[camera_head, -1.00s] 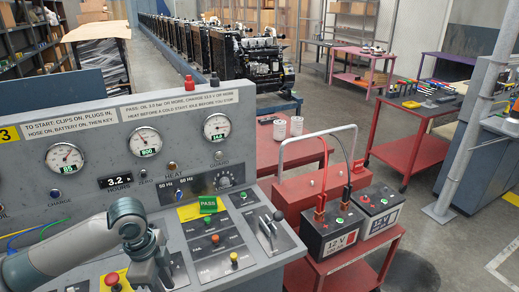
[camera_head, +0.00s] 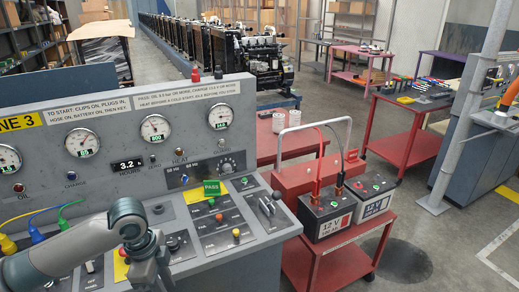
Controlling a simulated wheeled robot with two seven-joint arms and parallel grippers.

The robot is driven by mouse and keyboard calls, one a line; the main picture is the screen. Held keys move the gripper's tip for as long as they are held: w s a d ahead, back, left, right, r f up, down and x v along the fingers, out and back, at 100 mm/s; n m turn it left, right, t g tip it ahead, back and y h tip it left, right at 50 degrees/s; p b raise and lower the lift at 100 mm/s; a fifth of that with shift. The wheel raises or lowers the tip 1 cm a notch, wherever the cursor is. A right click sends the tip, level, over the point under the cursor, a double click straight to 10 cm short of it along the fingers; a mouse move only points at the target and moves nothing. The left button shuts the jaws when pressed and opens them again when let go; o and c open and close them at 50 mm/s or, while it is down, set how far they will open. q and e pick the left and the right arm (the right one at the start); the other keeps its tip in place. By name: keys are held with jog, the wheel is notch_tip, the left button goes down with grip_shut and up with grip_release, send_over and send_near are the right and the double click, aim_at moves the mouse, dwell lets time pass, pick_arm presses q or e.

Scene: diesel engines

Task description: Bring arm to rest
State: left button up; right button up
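My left arm (camera_head: 70,254) comes in from the lower left, grey and light green, in front of the control panel. My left gripper (camera_head: 150,264) points down over the panel's lower sloping desk. Its fingers are small and partly cut off at the bottom edge, so I cannot tell whether it is open or holds anything. My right arm and gripper are out of view.
The grey control panel (camera_head: 55,90) has gauges, plugs, a green PASS tag (camera_head: 212,188) and levers (camera_head: 268,203). A red cart (camera_head: 316,262) with two 12 V batteries (camera_head: 327,217) stands to its right. Grey floor lies open right of the cart.

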pick_arm(q)
jog(key=w+d+f+n+t+h+b, duration=0.1)
jog(key=w+f+n+b, duration=0.3)
jog(key=f, duration=0.6)
jog(key=w+d+f+n+t+h+b, duration=0.15)
jog(key=w+f, duration=0.35)
jog(key=f, duration=0.6)
jog(key=s+a+f+n+t+y+b, duration=0.1)
jog(key=s+a+f+n+b, duration=0.15)
jog(key=f, duration=0.95)
jog(key=s+a+f+n+y+b, duration=0.1)
jog(key=s+a+f+n, duration=0.15)
jog(key=f, duration=1.05)
jog(key=s+a+f+n+y+b, duration=0.1)
jog(key=s+f+n+b, duration=0.1)
jog(key=s+f, duration=0.9)
jog(key=s+a+f+n+y+b, duration=0.1)
jog(key=s+a+f+b, duration=0.1)
jog(key=s+f, duration=0.85)
jog(key=s+d+f+g+b, duration=0.1)
jog(key=s+f, duration=0.3)
jog(key=s, duration=0.9)
jog(key=s+d+f+n+g+b, duration=0.1)
jog(key=s+f, duration=0.4)
jog(key=s, duration=0.9)
jog(key=shift+s+d+f+g, duration=0.15)
jog(key=shift+s+d+g, duration=0.15)
jog(key=shift+d, duration=0.3)
